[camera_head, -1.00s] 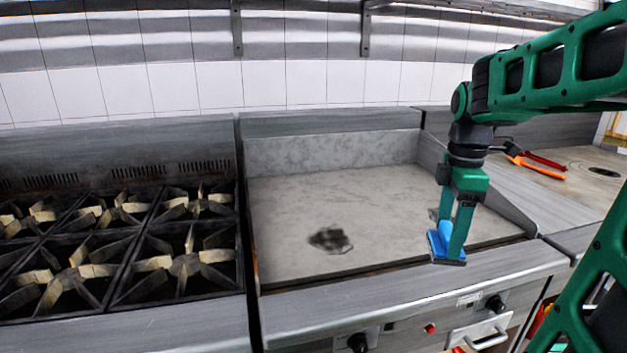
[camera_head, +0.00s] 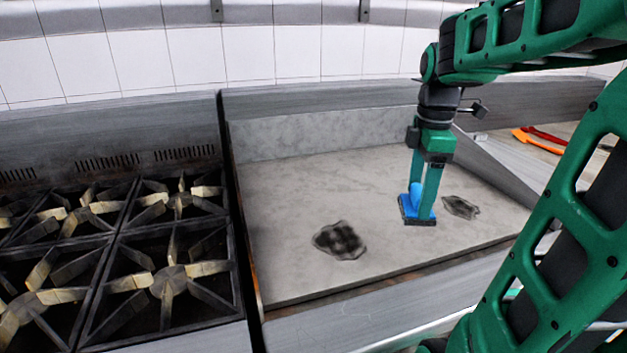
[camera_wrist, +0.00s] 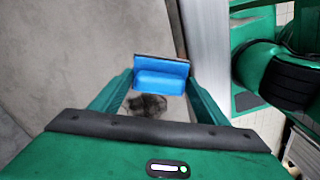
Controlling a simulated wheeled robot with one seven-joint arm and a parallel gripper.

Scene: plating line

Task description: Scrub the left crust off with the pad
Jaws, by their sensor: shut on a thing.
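The left crust (camera_head: 339,240) is a dark, blotchy patch on the griddle plate (camera_head: 300,195), left of my gripper in the head view. A second dark crust (camera_head: 461,207) lies just right of my gripper. My gripper (camera_head: 421,211) is shut on the blue pad (camera_head: 405,207), which has a dark underside.
A burner range (camera_head: 120,250) with raised grates stands left of the griddle. Low metal walls bound the griddle at the back and right. Orange-handled tongs (camera_head: 540,137) lie on the counter at the right. The plate's left and middle are otherwise clear.

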